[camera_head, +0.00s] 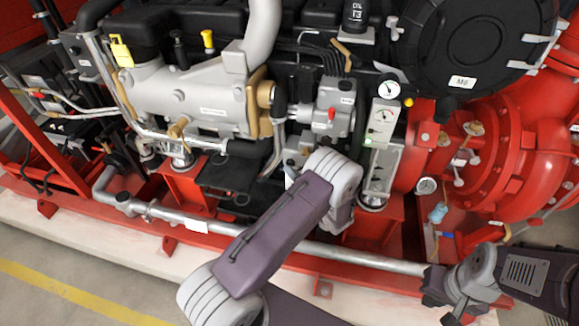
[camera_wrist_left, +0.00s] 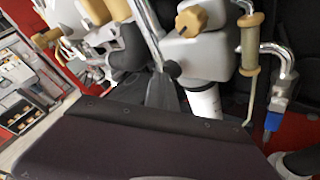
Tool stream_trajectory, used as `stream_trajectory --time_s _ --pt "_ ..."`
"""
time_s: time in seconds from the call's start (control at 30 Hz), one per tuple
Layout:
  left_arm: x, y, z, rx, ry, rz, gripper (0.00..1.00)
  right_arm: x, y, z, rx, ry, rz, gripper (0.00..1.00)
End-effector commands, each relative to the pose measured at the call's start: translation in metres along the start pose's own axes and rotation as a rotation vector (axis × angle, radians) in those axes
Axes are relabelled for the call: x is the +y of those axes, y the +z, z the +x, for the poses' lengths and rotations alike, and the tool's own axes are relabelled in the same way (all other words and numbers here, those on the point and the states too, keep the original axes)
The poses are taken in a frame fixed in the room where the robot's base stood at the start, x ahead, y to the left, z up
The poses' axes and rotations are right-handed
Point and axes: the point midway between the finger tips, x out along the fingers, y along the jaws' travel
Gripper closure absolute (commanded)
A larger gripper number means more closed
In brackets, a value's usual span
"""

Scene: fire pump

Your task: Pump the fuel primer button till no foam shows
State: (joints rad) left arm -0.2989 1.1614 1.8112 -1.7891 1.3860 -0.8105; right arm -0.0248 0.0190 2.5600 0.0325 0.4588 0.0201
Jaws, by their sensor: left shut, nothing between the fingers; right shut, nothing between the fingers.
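A grey unit (camera_head: 335,105) with a small red part stands on the engine, just above my left wrist. I cannot tell for certain which part is the primer button. In the left wrist view, a dark round knob (camera_wrist_left: 172,70) sits on a pale housing. My left gripper (camera_wrist_left: 166,92) appears as dark tapered fingers, shut and empty, close to that knob; I cannot tell whether they touch. In the head view it is hidden behind my arm. A small clear tube with tan ends (camera_wrist_left: 250,45) stands to the right; I cannot make out foam. My right gripper (camera_head: 438,288) is shut and empty at the lower right.
A panel with gauges (camera_head: 382,125) stands right of my left wrist. A silver pipe (camera_head: 365,260) runs along the red frame (camera_head: 180,228). The red pump casing (camera_head: 505,150) is at the right. Engine parts crowd around my left gripper; the floor (camera_head: 60,270) at the lower left is clear.

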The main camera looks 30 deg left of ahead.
Motion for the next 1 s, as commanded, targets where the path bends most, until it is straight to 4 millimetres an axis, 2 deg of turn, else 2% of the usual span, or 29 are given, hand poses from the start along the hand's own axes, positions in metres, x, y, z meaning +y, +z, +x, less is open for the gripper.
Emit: stream_trajectory --time_s 0.53,1.0 --pt "-0.0034 0.0046 0.0049 -0.003 0.000 -0.002 1.00 0.0000 0.0003 0.0025 0.000 0.000 0.000 1.00" --pt "0.0007 0.0018 -0.0007 -0.003 -0.001 0.000 1.00 0.0000 -0.0002 -0.0020 0.000 0.000 0.000 1.00"
